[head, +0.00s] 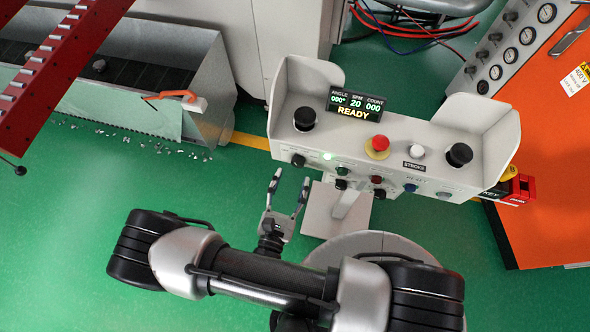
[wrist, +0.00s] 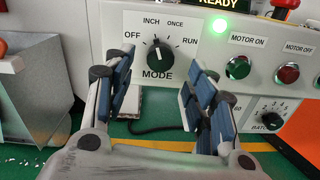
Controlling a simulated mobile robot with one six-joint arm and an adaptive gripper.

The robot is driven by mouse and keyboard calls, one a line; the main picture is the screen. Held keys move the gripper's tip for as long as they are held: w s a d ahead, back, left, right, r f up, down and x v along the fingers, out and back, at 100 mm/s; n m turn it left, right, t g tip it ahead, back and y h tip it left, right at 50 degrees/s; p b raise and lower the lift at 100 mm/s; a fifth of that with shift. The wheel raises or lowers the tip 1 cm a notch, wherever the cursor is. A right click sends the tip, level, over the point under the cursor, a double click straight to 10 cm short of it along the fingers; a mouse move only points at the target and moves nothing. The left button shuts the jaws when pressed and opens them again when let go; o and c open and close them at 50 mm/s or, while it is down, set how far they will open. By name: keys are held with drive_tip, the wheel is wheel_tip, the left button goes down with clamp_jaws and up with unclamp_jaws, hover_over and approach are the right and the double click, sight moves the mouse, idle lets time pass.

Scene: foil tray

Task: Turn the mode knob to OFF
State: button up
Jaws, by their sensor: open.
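The black mode knob (wrist: 160,56) sits on the front of a pale control panel (wrist: 118,55), with OFF at its left, INCH and ONCE above and RUN at its right. Its white pointer mark is near the top and looks aimed about at INCH. In the head view the knob (head: 298,160) is at the left end of the panel's front face. My gripper (wrist: 154,88) is open, with its blue-padded fingers apart, one to the left and one to the right of and below the knob. It also shows in the head view (head: 291,178), just short of the panel. Nothing is between the fingers.
A lit green lamp (wrist: 220,25), the MOTOR ON button (wrist: 238,67) and the red MOTOR OFF button (wrist: 288,73) are right of the knob. A smaller knob (wrist: 271,110) is lower right. A red stop button (head: 379,144) is on top.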

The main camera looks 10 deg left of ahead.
sight(297, 165)
drive_tip(key=shift+w+d+b, duration=0.15)
drive_tip(key=shift+w+b, duration=0.05)
drive_tip(key=shift+w, duration=0.85)
drive_tip(key=shift+w+d+b, duration=0.1)
drive_tip(key=shift+w+b, duration=0.05)
drive_tip(key=shift+w, duration=0.9)
drive_tip(key=shift+c, duration=0.5)
drive_tip(key=c, duration=1)
drive_tip(key=n, duration=0.3)
drive_tip(key=shift+n, duration=2.4)
